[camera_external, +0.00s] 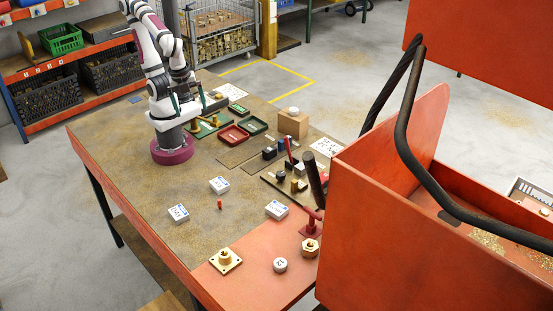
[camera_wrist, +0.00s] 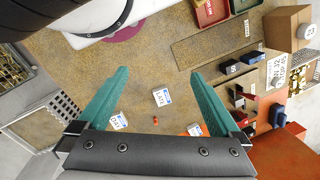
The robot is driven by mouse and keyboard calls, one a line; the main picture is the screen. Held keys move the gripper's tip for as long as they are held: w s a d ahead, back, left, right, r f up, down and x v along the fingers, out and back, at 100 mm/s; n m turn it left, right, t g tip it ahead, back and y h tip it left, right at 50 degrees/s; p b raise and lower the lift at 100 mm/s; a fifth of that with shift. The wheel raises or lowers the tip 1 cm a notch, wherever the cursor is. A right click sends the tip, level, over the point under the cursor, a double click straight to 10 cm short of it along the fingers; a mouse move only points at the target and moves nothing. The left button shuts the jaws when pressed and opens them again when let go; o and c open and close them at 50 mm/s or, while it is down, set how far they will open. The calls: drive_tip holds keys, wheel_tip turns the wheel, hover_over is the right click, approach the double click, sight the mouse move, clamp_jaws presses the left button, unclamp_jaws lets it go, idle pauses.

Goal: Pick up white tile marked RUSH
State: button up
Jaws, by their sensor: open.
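Three white tiles lie flat on the brown mat. In the wrist view one reads LATE (camera_wrist: 161,97) and one seems to read DAY (camera_wrist: 118,121). The third tile (camera_wrist: 195,130) is partly hidden behind my right finger, and its word cannot be read. In the external view this third tile (camera_external: 277,209) lies to the right of the LATE tile (camera_external: 219,185) and the DAY tile (camera_external: 178,213); its marking is too small to read. My gripper (camera_wrist: 159,73) has its two teal fingers wide apart with nothing between them. In the external view it is raised near my base, well away from the tiles.
A small red peg (camera_external: 220,204) stands among the tiles. A brass flanged part (camera_external: 225,260), a round white piece marked 21 (camera_external: 280,265) and a brass nut (camera_external: 310,247) sit at the front. A lever press (camera_external: 312,222) and red bin (camera_external: 400,190) stand right.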

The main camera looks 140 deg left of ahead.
drive_tip(key=shift+w, duration=0.1)
drive_tip(key=n+t+h, duration=0.2)
drive_tip(key=n+t, duration=0.1)
drive_tip(key=t, duration=0.6)
approach(274, 206)
drive_tip(key=f+t, duration=0.1)
drive_tip(key=f+n+t, duration=0.1)
drive_tip(key=f, duration=0.1)
drive_tip(key=shift+d+n+t, duration=0.3)
drive_tip(key=shift+d, duration=0.05)
drive_tip(key=shift+w+a+f+n+t, duration=0.2)
drive_tip(key=shift+a+f+n+t, duration=0.1)
drive_tip(key=shift+f+n+t, duration=0.15)
drive_tip(key=x, duration=0.7)
drive_tip(key=shift+w, duration=0.15)
drive_tip(key=shift+r, duration=0.1)
drive_tip(key=c, duration=1.5)
